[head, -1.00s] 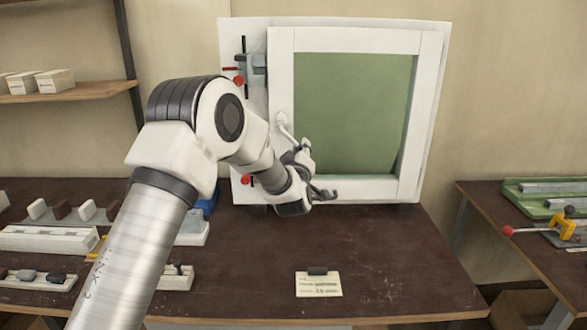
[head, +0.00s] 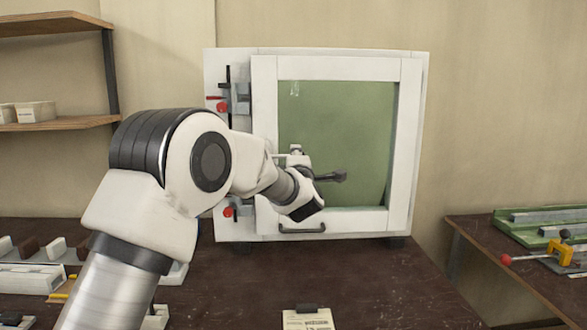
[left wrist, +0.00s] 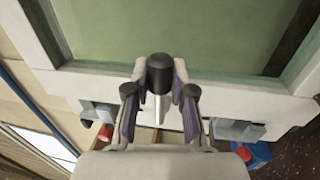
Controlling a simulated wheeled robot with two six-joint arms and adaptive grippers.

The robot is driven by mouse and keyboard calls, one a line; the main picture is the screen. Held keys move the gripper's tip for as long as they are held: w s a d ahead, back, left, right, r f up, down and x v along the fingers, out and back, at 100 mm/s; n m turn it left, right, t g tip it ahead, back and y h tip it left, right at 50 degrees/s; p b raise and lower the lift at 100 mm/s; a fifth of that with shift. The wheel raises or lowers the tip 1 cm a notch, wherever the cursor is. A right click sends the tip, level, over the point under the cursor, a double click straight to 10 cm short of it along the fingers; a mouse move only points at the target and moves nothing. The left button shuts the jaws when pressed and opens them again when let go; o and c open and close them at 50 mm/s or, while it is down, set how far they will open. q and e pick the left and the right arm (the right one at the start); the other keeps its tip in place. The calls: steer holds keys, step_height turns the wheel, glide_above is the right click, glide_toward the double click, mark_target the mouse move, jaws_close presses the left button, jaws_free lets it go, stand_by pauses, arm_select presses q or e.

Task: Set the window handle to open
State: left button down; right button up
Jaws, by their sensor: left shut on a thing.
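The window (head: 405,150) is a white frame with a green pane, upright on the bench. Its handle (left wrist: 160,68) shows in the left wrist view as a thick dark end on a pale stem. It lies between the fingers of my left gripper (left wrist: 160,95), which is shut on it. In the head view my left gripper (head: 312,180) is in front of the pane's lower left part. A dark lever (head: 332,176), seemingly the handle's end, sticks out to the right, about level. My wrist hides the handle's base. My right gripper is not in view.
Grey clamps with red knobs, one upper (head: 223,106) and one lower (head: 228,212), are on the panel left of the window. A dark pull (head: 302,229) is on the bottom rail. A card (head: 307,319) lies on the bench. The bench front right is clear.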

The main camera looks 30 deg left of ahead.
arm_select(q)
steer(key=shift+r, duration=0.45)
steer(key=c, duration=1)
jaws_free()
steer(key=shift+w+f, duration=0.15)
steer(key=shift+w, duration=0.05)
steer(key=shift+o, duration=0.2)
steer(key=shift+w+d+f, duration=0.1)
steer(key=shift+w+f, duration=0.15)
steer(key=shift+s, duration=0.3)
steer(key=v, duration=1.1)
steer(key=shift+d, duration=0.3)
steer(key=shift+s, duration=0.15)
